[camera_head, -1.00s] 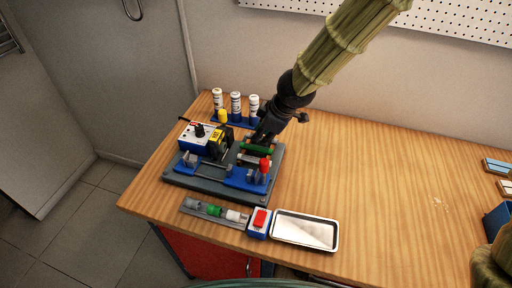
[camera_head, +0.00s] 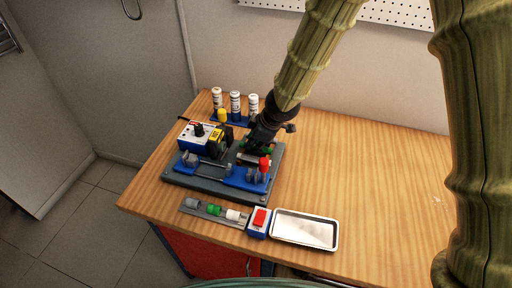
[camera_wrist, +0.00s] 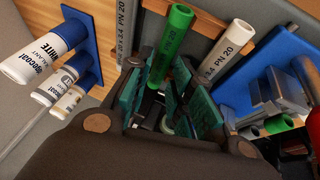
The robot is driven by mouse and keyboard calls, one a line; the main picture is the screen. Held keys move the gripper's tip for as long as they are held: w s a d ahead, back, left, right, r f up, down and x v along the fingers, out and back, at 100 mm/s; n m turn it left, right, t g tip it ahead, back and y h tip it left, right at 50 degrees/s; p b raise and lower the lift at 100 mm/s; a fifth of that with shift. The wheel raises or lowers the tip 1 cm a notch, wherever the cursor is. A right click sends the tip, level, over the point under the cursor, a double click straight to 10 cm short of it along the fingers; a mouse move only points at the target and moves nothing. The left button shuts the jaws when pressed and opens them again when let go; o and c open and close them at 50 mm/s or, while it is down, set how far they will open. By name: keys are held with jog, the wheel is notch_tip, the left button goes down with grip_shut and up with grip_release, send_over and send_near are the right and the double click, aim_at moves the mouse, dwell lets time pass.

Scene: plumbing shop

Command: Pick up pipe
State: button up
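A green pipe (camera_wrist: 170,45) and a pale grey pipe (camera_wrist: 226,50) marked PN 20 lie side by side in the wrist view. In the head view they lie at the right of the dark fixture base (camera_head: 205,185), with the green pipe mostly hidden by my gripper (camera_head: 258,143). In the wrist view my gripper (camera_wrist: 166,100) has its teal finger pads apart. The near end of the green pipe runs in toward the gap between them. I cannot tell whether the pads touch it.
White bottles (camera_head: 235,104) stand in a blue rack behind. A red-topped part (camera_head: 264,165) stands close in front. A metal tray (camera_head: 304,230) and small fittings (camera_head: 213,210) lie nearer. The table's right is clear.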

jog(key=shift+x, duration=0.9)
jog(key=shift+f, duration=0.1)
jog(key=shift+c, duration=0.2)
jog(key=c, duration=0.4)
